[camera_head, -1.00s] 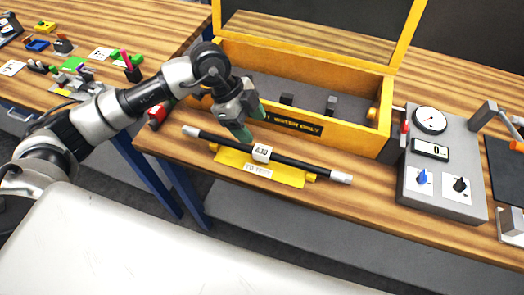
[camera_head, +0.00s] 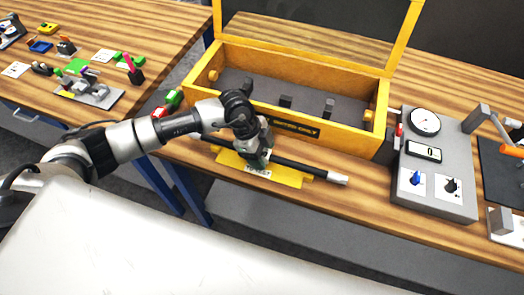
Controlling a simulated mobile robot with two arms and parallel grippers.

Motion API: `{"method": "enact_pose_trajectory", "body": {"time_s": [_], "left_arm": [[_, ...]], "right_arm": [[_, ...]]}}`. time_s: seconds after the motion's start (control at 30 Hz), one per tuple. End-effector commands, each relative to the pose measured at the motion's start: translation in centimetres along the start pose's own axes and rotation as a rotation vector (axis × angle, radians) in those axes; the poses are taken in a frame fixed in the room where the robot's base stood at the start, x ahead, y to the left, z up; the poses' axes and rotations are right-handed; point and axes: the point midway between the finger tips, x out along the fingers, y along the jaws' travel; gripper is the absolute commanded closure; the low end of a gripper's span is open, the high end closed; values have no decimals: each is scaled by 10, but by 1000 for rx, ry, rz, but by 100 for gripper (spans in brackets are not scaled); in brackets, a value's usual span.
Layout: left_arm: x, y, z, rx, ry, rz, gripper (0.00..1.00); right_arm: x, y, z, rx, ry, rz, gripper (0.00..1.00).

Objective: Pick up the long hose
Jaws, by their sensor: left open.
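The long hose (camera_head: 305,169) is a straight black rod with a pale right end. It lies across a yellow cradle (camera_head: 290,178) at the front edge of the wooden bench. My left gripper (camera_head: 257,164) is open and down at the middle of the hose. Whether its fingers touch the hose cannot be told. My right gripper is not in view.
An open yellow case (camera_head: 225,112) with a grey inside stands just behind the hose. A grey gauge panel (camera_head: 437,190) with dials is to the right. Another bench (camera_head: 125,38) with small parts is at the upper left.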

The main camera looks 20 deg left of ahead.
Motion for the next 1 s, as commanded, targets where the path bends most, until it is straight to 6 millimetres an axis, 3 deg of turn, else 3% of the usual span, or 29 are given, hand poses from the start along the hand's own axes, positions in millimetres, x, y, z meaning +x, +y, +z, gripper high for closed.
{"method": "enact_pose_trajectory", "body": {"time_s": [0.2, 0.5, 0.53, 0.83, 1.0], "left_arm": [[1, 0, 0, 0, 0, -1, 39], [0, 0, 0, 0, 0, -1, 85], [0, -1, 0, 1, 1, -2, 87], [-3, -1, -1, 2, 2, -4, 87], [-16, -2, -7, 4, 2, -7, 87]], "right_arm": [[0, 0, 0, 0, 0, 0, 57], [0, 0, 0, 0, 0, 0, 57], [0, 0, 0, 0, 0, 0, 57], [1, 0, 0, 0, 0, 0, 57], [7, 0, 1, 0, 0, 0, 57]]}}
